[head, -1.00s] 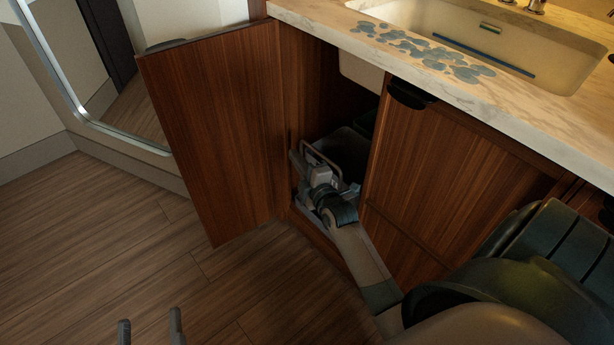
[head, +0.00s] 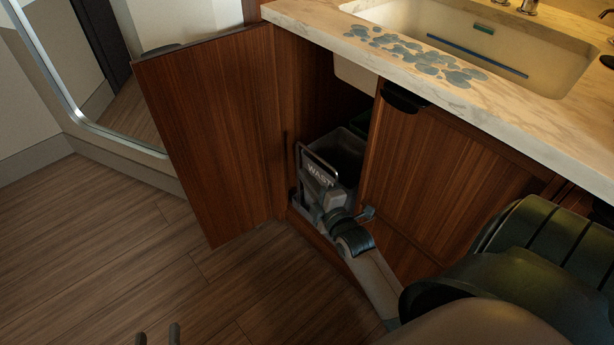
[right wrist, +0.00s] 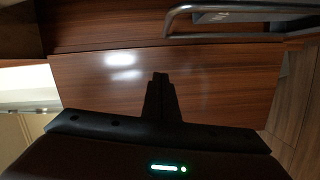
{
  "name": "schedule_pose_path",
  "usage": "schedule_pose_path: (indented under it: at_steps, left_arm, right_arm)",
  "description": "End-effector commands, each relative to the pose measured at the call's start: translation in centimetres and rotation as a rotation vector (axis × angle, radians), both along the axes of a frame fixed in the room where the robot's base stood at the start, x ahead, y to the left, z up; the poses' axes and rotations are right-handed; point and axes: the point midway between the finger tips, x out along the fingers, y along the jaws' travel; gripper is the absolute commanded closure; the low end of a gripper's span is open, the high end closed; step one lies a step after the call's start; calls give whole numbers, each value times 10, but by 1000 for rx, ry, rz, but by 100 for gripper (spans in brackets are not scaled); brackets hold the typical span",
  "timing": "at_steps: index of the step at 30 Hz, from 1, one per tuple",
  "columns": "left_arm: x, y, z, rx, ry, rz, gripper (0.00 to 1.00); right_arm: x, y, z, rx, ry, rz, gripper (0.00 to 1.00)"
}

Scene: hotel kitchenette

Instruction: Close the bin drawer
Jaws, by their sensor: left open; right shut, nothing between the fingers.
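The bin drawer is at the opening of the cabinet under the sink, with a grey bin (head: 345,149) whose label partly reads "WAST". Its metal bar handle (head: 303,160) stands at the front; the bar also crosses the top right of the right wrist view (right wrist: 225,36). My right gripper (head: 314,203) is shut and empty, low in front of the bin. Its wrist hides part of the drawer front, and I cannot tell whether it touches. My left gripper (head: 157,334) is open over the floor at the bottom edge, only its fingertips showing.
A wooden cabinet door (head: 212,135) stands open left of the drawer. A closed wooden panel (head: 440,170) is to its right. The marble counter (head: 540,115) with a sink overhangs above. The wood floor (head: 90,250) at left is clear.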

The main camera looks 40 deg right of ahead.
Motion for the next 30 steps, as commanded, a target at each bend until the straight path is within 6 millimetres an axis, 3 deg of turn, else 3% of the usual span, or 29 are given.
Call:
schedule_pose_path:
  at_steps: [1, 5, 8, 14, 18, 24, 30]
  left_arm:
    - [0, 0, 0, 0, -1, 0, 70]
    - [0, 0, 1, 0, -1, 0, 100]
    - [0, 0, 1, -1, -2, -1, 100]
    - [0, 0, 1, 0, -3, -1, 100]
    - [0, 0, 1, 0, -3, -1, 100]
    - [0, 0, 1, 0, -3, 0, 100]
    - [0, 0, 1, 0, -3, 0, 100]
  right_arm:
    - [-1, 2, 0, 5, 1, 3, 100]
    - [-6, 16, 0, 54, 0, 25, 100]
    - [-15, 38, -1, 139, 1, 58, 100]
    - [-51, 113, 1, 444, 26, 159, 100]
    - [-91, 175, 8, 734, 73, 226, 100]
    - [-149, 250, 27, 1147, 168, 274, 100]
    - [-186, 288, 45, 1407, 238, 275, 100]
